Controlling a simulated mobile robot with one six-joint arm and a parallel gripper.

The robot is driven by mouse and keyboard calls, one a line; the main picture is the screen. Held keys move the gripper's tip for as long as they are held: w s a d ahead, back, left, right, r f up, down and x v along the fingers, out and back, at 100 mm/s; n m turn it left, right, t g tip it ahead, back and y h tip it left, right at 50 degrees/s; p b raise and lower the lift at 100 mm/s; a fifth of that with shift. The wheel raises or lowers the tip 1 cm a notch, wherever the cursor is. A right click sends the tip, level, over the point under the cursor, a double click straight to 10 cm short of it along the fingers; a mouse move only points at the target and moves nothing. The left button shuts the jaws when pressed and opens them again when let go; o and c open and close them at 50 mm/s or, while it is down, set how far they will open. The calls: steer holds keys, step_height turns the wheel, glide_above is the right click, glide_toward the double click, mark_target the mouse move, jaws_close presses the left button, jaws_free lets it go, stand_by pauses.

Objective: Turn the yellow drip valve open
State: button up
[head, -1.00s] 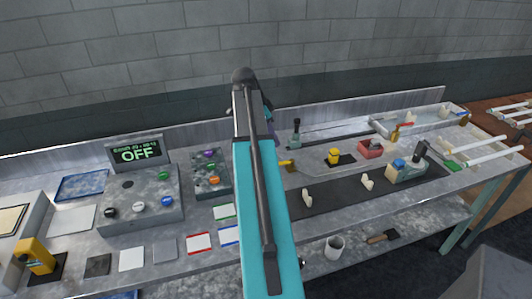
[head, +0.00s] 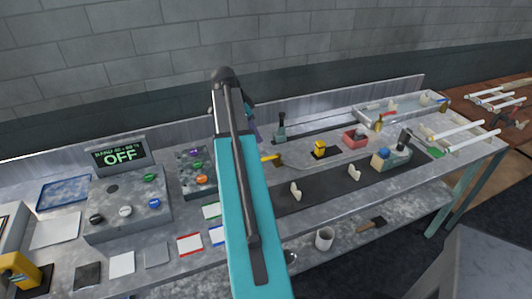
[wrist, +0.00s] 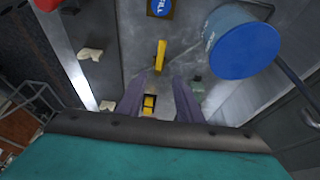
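The yellow drip valve appears to be the small yellow lever (head: 270,159) just right of my arm in the head view. In the wrist view the yellow lever (wrist: 161,55) stands ahead of my gripper (wrist: 160,95), roughly in line with the gap between the purple fingers. The fingers are apart with nothing held between them. The lever looks beyond the fingertips, not touched; the exact distance cannot be told. In the head view my arm hides most of the gripper.
In the wrist view a blue-topped cylinder (wrist: 245,50) stands close on the right. A yellow block (head: 320,149) on a black pad, a red block (head: 355,138) and white cradles (head: 295,191) are on the bench. A control box (head: 128,203) stands left.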

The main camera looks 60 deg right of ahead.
mark_target(269, 157)
steer(key=shift+p+x, duration=1.95)
steer(key=shift+x, duration=4.2)
steer(key=shift+s, duration=0.1)
jaws_close()
